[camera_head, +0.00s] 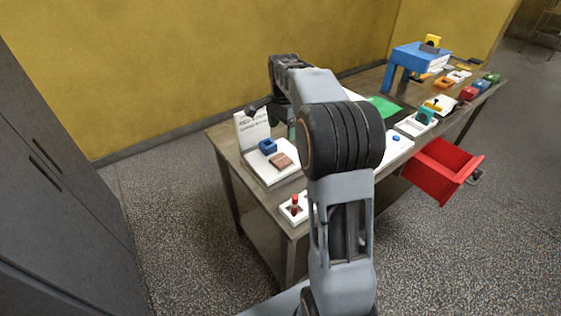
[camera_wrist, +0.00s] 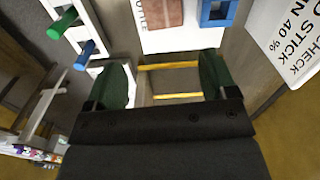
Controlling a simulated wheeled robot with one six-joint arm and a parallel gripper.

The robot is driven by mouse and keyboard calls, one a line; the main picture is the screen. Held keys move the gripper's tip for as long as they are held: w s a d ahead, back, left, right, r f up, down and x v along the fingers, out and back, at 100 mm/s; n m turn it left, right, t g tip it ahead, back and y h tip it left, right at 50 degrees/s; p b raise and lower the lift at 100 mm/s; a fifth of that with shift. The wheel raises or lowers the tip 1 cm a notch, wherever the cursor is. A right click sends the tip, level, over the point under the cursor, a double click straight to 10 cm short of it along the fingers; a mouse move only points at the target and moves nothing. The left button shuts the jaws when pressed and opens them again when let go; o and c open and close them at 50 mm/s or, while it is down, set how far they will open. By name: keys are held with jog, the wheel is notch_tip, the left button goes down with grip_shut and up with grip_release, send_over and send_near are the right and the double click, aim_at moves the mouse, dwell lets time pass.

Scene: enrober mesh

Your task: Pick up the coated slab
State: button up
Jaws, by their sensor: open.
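The coated slab looks to be the brown block (camera_head: 281,160) lying flat on a white board (camera_head: 262,172) at the near left of the table. In the wrist view the slab (camera_wrist: 164,12) shows at the top edge, partly cut off, with part of a printed word beside it. My gripper (camera_wrist: 162,78) has its two green fingers apart. The slab lies beyond the fingertips, not between them. Two yellow bars show between the fingers; I cannot tell what they belong to. In the head view my arm hides most of the gripper.
A blue block with an opening (camera_head: 268,146) sits close by the slab. A printed sign (camera_head: 252,130) stands behind them. A white holder with a red-topped piece (camera_head: 295,207) is at the near edge. A red drawer (camera_head: 440,172) sticks out at right. A blue stand (camera_head: 420,56) is farther back.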

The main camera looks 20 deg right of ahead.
aim_at(282, 159)
jog(key=f, duration=1.2)
jog(key=shift+w+f+p, duration=0.25)
jog(key=shift+f+p, duration=0.05)
jog(key=shift+f, duration=0.05)
jog(key=c, duration=0.7)
